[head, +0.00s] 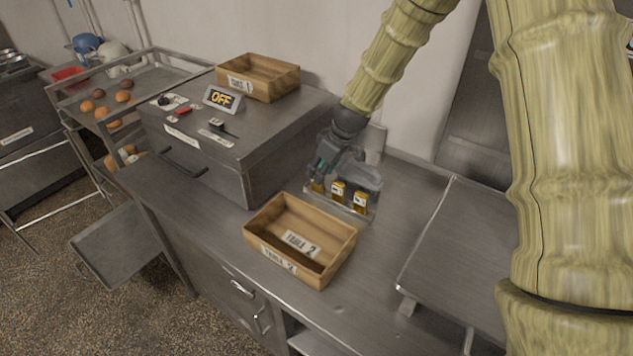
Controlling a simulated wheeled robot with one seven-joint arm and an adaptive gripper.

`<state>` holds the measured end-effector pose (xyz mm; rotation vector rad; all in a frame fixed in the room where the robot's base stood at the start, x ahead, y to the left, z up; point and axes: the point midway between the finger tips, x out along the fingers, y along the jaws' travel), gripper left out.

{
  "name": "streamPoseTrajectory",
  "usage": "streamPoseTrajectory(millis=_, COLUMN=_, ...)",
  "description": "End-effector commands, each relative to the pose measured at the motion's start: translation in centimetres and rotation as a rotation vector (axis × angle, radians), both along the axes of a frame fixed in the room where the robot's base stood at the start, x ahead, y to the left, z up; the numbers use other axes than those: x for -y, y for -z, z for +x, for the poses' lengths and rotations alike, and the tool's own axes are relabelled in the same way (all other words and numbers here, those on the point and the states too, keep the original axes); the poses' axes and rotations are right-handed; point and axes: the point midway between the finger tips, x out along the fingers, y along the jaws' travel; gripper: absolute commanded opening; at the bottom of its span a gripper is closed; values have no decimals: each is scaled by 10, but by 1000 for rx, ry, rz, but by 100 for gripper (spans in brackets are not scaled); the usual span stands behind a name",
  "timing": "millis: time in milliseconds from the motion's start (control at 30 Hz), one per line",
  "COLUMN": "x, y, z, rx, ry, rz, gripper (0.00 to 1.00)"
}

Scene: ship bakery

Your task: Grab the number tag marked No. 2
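Several small yellow number tags stand in a grey metal holder (346,209) on the steel counter. The right tag (360,202) and the middle tag (337,191) show clearly, but their numbers are too small to read for sure. The left tag (317,187) is partly hidden behind my gripper. My gripper (321,176) points down at the left end of the holder, right at the left tag. I cannot tell whether its fingers touch or enclose that tag.
A wooden box marked Table 2 (252,237) stands just in front of the holder. A raised steel plate (460,250) is at right.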

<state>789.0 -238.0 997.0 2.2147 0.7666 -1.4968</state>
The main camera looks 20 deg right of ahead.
Motion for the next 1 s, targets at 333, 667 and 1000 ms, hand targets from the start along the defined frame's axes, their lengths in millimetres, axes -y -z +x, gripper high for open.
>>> streamPoseTrajectory(millis=333, x=-10, y=27, z=8, rx=-3, ry=-2, rz=2, gripper=39)
streamPoseTrajectory(millis=667, x=-11, y=42, z=13, rx=-1, ry=1, rz=1, gripper=39)
streamPoseTrajectory(millis=1000, x=-11, y=42, z=13, rx=-2, ry=1, rz=0, gripper=12)
